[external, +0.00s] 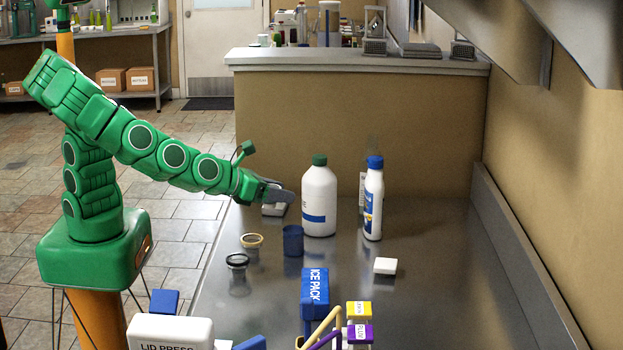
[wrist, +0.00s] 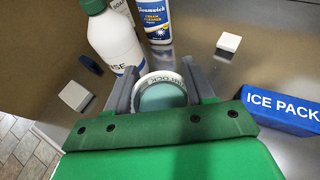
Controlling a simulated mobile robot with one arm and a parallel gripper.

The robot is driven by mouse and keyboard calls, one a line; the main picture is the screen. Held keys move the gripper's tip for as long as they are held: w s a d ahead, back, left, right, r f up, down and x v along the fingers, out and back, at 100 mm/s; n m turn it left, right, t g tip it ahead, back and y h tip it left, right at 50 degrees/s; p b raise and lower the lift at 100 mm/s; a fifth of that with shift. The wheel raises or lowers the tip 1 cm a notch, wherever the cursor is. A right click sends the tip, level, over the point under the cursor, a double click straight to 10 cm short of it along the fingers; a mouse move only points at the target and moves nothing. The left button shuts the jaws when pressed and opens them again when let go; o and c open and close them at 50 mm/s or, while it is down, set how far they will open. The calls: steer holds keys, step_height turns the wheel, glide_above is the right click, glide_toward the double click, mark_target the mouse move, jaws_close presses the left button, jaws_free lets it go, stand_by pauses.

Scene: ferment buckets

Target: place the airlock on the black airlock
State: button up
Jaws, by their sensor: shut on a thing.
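My gripper (wrist: 160,85) is shut on an airlock (wrist: 162,95), a round teal piece with a pale rim that bears lettering. The airlock sits between the two grey fingers. In the external view my gripper (external: 277,192) is over the counter's left part, left of the white bottle, and hides most of what it holds. The black airlock (external: 237,261), a dark ring-topped piece, stands upright near the counter's left edge, below and left of my gripper in the picture. It cannot be made out in the wrist view.
A cream-rimmed round piece (external: 251,240) and a blue cup (external: 293,241) stand near the black airlock. A green-capped white bottle (external: 319,200), a blue-capped bottle (external: 373,200), a white block (external: 385,266) and a blue ice pack (external: 315,288) stand farther right. The counter's right side is clear.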

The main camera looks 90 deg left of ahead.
steer(key=s+d+r+n+g+y, duration=0.1)
steer(key=s+n+y, duration=0.1)
steer(key=s, duration=0.8)
steer(key=s+d+r+n+g+y, duration=0.1)
steer(key=s+r+g, duration=0.1)
steer(key=s, duration=0.8)
glide_above(238, 267)
steer(key=w+a, duration=0.1)
steer(key=a, duration=0.3)
steer(key=shift+t, duration=0.3)
steer(key=shift+f, duration=5.05)
steer(key=shift+d+f, duration=0.1)
steer(key=shift+f, duration=1.45)
steer(key=shift+f, duration=0.5)
steer(key=o, duration=1)
steer(key=shift+o, duration=0.2)
